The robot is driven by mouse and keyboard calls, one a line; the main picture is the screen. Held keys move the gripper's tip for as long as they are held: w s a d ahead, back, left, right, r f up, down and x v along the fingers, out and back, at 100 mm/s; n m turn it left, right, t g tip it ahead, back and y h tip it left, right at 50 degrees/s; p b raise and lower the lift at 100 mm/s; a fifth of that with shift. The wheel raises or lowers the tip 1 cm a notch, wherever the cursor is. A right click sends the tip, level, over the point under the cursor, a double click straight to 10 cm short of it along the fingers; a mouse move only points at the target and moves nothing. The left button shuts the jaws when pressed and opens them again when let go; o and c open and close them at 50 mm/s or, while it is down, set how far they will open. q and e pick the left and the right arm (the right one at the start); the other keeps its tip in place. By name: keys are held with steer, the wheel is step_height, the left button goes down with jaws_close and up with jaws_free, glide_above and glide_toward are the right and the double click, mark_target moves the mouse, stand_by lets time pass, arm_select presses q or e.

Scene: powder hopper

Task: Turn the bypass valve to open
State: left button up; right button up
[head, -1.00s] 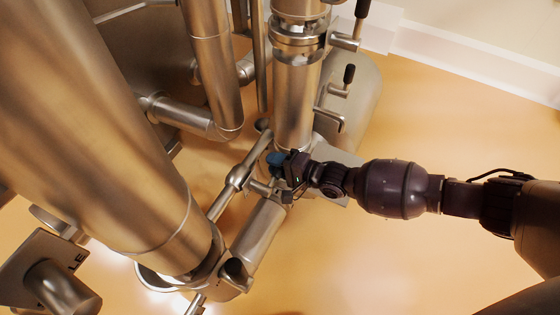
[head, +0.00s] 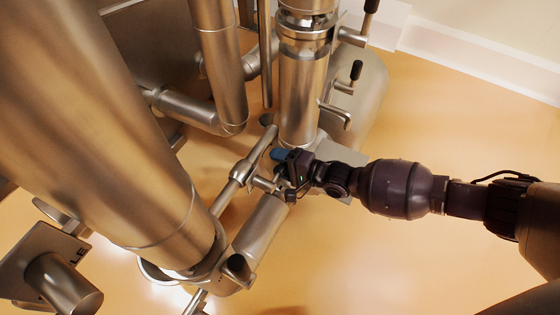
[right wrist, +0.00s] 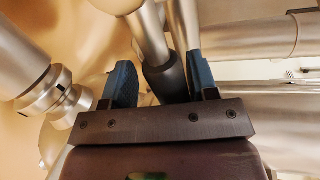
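The bypass valve appears to be the fitting (head: 241,174) on the thin slanted steel pipe, low in the middle of the head view. A short stem runs from it towards my right gripper (head: 279,155), which reaches in from the right. In the right wrist view a dark lever grip (right wrist: 165,82) on a steel rod lies between the two blue fingers of this gripper (right wrist: 160,82). The grip is close to the right-hand finger, and a narrow gap shows beside the left-hand one. The gripper looks open around it. The head view hides the grip. My left gripper is out of view.
A wide steel cylinder (head: 110,130) fills the left. A vertical pipe (head: 303,100) stands just behind my right gripper, with black-tipped levers (head: 355,72) above. A thick slanted pipe (head: 262,228) passes below. A lettered plate (head: 45,250) is lower left. The floor (head: 430,110) at right is clear.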

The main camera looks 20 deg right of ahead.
arm_select(q)
steer(key=p, duration=0.1)
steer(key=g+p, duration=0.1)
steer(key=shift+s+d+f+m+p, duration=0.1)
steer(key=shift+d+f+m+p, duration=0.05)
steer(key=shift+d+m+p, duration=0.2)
arm_select(e)
steer(key=v, duration=1)
steer(key=shift+s+d, duration=0.3)
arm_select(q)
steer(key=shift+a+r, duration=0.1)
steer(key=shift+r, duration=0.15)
